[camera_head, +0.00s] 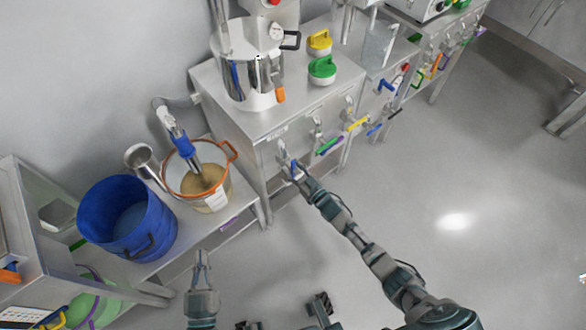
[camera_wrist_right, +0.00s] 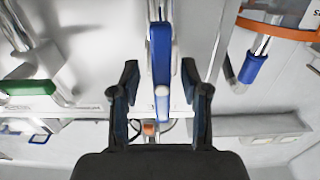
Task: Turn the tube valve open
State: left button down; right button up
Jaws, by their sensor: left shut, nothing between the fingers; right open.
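A blue-handled lever valve (camera_head: 293,168) sits on the front panel of the steel bench. Its blue lever (camera_wrist_right: 160,60) stands between the fingers in the right wrist view, with a gap on both sides. My right gripper (camera_head: 291,170) is at this valve; its open fingers (camera_wrist_right: 160,85) straddle the lever. The fingers partly hide the valve in the head view. My left gripper (camera_head: 202,259) is shut and empty, low in front of the shelf. A metal tube with a blue sleeve (camera_head: 183,146) reaches from the wall into an orange-rimmed pot (camera_head: 231,150).
Several other coloured levers, such as a green one (camera_head: 328,146) and a yellow one (camera_head: 357,124), line the bench front to the right. A blue bucket (camera_head: 150,240) stands on the low shelf at left. The floor (camera_head: 440,170) at right is clear.

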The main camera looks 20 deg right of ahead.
jog(key=shift+s+d, duration=0.1)
jog(key=shift+s, duration=0.3)
jog(key=v, duration=1.1)
jog(key=shift+s, duration=0.1)
